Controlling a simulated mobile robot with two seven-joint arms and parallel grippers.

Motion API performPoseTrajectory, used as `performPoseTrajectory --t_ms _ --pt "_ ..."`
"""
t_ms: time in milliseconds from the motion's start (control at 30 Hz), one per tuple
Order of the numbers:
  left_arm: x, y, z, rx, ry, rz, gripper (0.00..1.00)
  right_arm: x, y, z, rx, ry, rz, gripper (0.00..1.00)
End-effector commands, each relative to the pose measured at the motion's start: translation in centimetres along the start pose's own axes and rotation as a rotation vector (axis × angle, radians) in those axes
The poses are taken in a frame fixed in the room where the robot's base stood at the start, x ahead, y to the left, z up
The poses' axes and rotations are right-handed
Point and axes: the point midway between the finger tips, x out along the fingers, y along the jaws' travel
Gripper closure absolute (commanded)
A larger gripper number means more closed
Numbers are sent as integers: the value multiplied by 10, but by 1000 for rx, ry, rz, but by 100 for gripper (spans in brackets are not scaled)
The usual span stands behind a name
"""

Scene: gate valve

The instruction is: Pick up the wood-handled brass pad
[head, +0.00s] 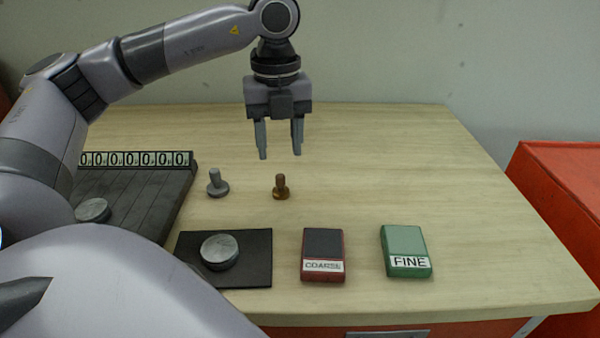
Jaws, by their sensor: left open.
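The wood-handled brass pad (281,188) stands upright on the table, a small round brown-gold base with a short brown handle. My left gripper (280,155) hangs with its fingers pointing down, open and with nothing between them. In the picture its fingertips are just above the brass pad's handle and apart from it. I cannot tell the exact height gap. My right gripper is not in view.
A similar grey pad (217,186) stands left of the brass one. A dark mat (256,275) with a metal disc (219,251), a red COARSE block (323,254) and a green FINE block (405,251) lie nearer. A ribbed rack (140,200) is left. The table's right side is clear.

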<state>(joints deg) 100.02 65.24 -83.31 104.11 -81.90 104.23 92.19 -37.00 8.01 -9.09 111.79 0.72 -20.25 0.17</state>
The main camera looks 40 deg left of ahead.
Motion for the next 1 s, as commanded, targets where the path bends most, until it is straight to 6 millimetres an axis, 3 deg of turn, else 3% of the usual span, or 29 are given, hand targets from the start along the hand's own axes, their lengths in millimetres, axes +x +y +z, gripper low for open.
performPoseTrajectory --t_ms 600,900,967,1000 --pt "66 2 -2 0 1 1 52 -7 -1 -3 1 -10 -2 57" --pt "71 2 -2 0 0 0 52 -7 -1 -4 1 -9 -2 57" --pt "71 2 -2 0 0 0 68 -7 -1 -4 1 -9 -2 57" --pt "71 2 -2 0 0 0 81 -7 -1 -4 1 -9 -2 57"
